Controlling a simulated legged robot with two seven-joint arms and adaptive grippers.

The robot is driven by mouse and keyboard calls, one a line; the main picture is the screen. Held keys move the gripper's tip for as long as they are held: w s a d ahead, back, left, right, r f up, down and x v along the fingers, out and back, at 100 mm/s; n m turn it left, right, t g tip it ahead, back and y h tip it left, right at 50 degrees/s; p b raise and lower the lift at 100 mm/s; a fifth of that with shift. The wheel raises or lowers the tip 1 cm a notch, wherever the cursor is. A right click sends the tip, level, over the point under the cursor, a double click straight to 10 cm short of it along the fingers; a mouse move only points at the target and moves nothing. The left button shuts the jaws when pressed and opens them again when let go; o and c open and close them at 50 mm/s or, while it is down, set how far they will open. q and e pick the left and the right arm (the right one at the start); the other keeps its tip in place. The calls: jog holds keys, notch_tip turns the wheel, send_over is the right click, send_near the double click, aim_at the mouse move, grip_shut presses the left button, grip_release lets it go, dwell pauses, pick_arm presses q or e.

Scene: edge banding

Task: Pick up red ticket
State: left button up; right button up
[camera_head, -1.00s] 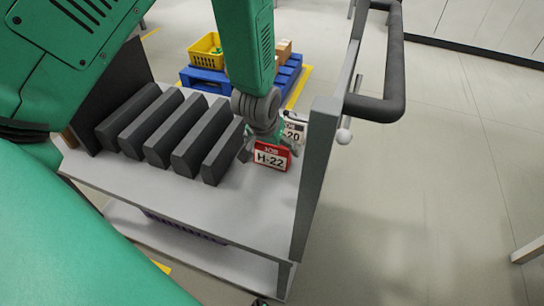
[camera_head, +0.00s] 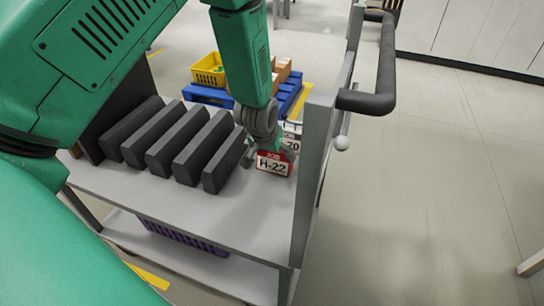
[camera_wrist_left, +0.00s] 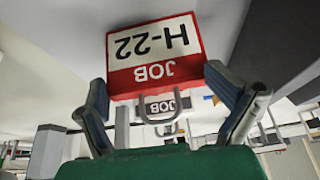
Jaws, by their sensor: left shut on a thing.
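The red ticket (camera_head: 273,165), a red and white card marked JOB H-22, stands on the grey cart top right of the dark blocks. My left gripper (camera_head: 268,151) comes down over it from above and behind. A second ticket (camera_head: 291,137), pale and ending in 20, stands just behind and is partly hidden. My right gripper is not in view.
Several dark upright blocks (camera_head: 177,143) stand in a row left of the ticket. The cart's grey end panel (camera_head: 312,170) and black handle (camera_head: 372,102) rise on the right. The cart top (camera_head: 222,212) is clear in front. A yellow basket (camera_head: 207,70) is behind.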

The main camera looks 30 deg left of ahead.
pick_arm(q)
jog(key=shift+s+d+f, duration=0.35)
jog(key=shift+s+f, duration=0.15)
jog(key=shift+s, duration=0.1)
jog(key=r+p, duration=0.1)
jog(key=r, duration=0.1)
jog(key=r+p, duration=0.1)
jog(key=r, duration=0.1)
jog(key=w+r+p, duration=0.1)
jog(key=r, duration=0.1)
jog(key=shift+w+a, duration=0.1)
jog(key=shift+a, duration=0.3)
grip_shut()
jog(key=r, duration=0.2)
jog(key=shift+d+r+g+p, duration=0.3)
jog(key=shift+d+p, duration=0.05)
jog(key=c, duration=1.6)
grip_release()
jog(key=shift+a, duration=0.1)
jog(key=o, duration=1.7)
jog(key=shift+a, duration=0.3)
jog(key=shift+o, duration=0.2)
jog(key=shift+d, duration=0.15)
notch_tip(320, 180, up, 11)
send_over(272, 155)
jog(key=s, duration=0.5)
jog(key=shift+w+d, duration=0.2)
jog(key=shift+d, duration=0.25)
